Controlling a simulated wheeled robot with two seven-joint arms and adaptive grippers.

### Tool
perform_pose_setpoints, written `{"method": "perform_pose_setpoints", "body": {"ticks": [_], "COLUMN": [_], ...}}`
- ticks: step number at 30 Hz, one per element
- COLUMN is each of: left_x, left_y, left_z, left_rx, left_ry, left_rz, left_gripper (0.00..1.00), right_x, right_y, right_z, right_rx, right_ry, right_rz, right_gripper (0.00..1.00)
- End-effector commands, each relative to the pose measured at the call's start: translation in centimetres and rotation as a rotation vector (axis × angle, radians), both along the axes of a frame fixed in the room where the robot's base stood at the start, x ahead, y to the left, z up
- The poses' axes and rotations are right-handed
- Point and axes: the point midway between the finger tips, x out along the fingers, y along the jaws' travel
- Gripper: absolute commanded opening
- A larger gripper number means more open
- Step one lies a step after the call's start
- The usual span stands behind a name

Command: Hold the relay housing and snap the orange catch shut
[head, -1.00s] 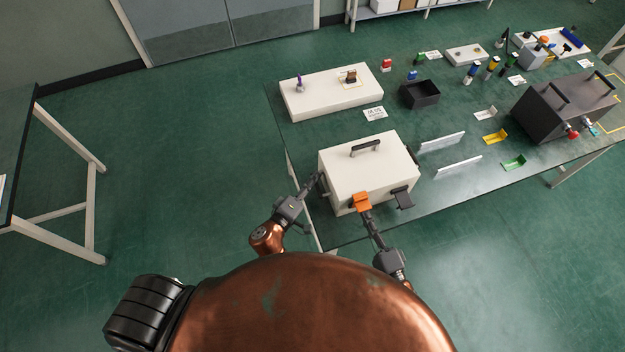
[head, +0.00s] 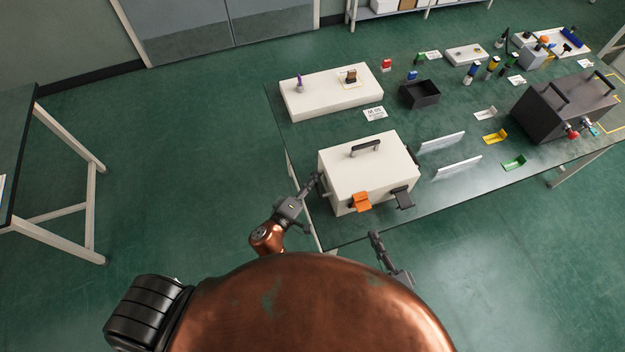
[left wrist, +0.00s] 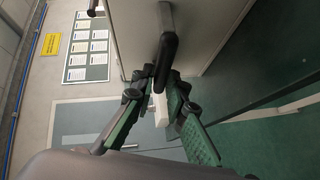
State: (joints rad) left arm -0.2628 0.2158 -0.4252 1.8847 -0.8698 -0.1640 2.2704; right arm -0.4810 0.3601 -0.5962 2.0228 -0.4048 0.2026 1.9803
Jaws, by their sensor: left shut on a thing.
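The relay housing (head: 368,172) is a white box with a black top handle, standing at the table's near left edge. Its orange catch (head: 360,202) is on the near face and appears to jut outward at an angle. A dark catch (head: 404,199) sits to its right. My left gripper (head: 314,184) is at the housing's left side, shut on a dark side handle; the handle shows between the fingers in the left wrist view (left wrist: 168,48). My right gripper (head: 376,238) is in front of the housing, below and apart from the orange catch. Its fingers look together and empty.
A white block (head: 330,92) and a black open bin (head: 420,94) stand behind the housing. White upright strips (head: 458,166) and a green bracket (head: 514,162) lie to the right. A dark case (head: 560,110) stands farther right. The near table strip right of the housing is clear.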

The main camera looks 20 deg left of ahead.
Motion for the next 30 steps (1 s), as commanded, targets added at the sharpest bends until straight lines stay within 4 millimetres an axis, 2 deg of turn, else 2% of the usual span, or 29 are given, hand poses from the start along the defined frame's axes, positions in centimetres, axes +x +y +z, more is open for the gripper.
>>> {"method": "perform_pose_setpoints", "body": {"ticks": [10, 11, 18, 20, 25, 30], "left_x": [-0.04, -0.04, -0.02, -0.02, -0.01, 0.0], "left_y": [0.07, 0.07, 0.02, 0.02, -0.01, -0.01], "left_z": [-0.2, -0.2, -0.1, -0.08, -0.04, -0.01], "left_rx": [0.005, 0.005, 0.002, 0.001, 0.001, 0.0], "left_ry": [0.003, 0.003, 0.001, 0.001, 0.001, 0.0], "left_rz": [0.0, 0.0, 0.0, 0.0, 0.0, 0.0], "left_gripper": [0.0, 0.14, 0.3, 0.34, 0.34, 0.45], "right_x": [-0.55, -0.55, -0.54, -0.54, -0.53, -0.53], "right_y": [-0.42, -0.42, -0.42, -0.42, -0.41, -0.41], "right_z": [0.02, 0.02, 0.01, 0.01, 0.01, 0.02], "right_rx": [0.0, 0.0, 0.0, 0.0, 0.0, 0.0], "right_ry": [0.0, 0.0, 0.0, 0.0, 0.0, 0.0], "right_rz": [0.0, 0.0, -0.001, -0.001, -0.001, 0.0], "right_gripper": [0.0, 0.0, 0.0, 0.0, 0.0, 0.0]}}
